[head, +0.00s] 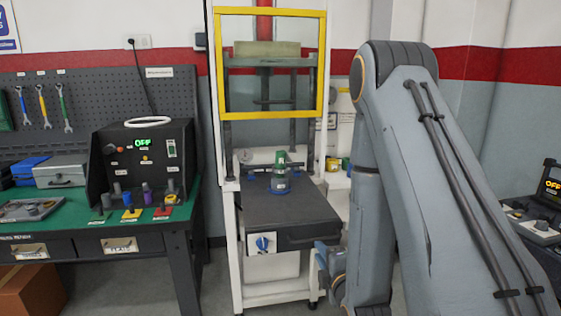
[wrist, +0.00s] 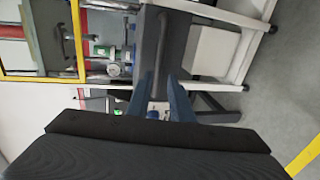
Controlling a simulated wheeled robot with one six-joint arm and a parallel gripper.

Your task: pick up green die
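A green-topped die (head: 280,160) with a grey body and blue parts around its base stands on the dark press table (head: 265,212), below the press head. It also shows, turned sideways, in the wrist view (wrist: 98,50) at the upper left. My gripper (wrist: 158,103) has two blue fingers apart, with nothing held between them. In the head view my gripper (head: 325,266) is partly hidden by my arm, low and right of the press table, well away from the die.
A yellow guard frame (head: 271,113) hangs above the press table. A control box (head: 142,157) marked OFF and several small dies on coloured bases stand on the green workbench (head: 70,203) at left. Another OFF device (head: 550,187) is at far right.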

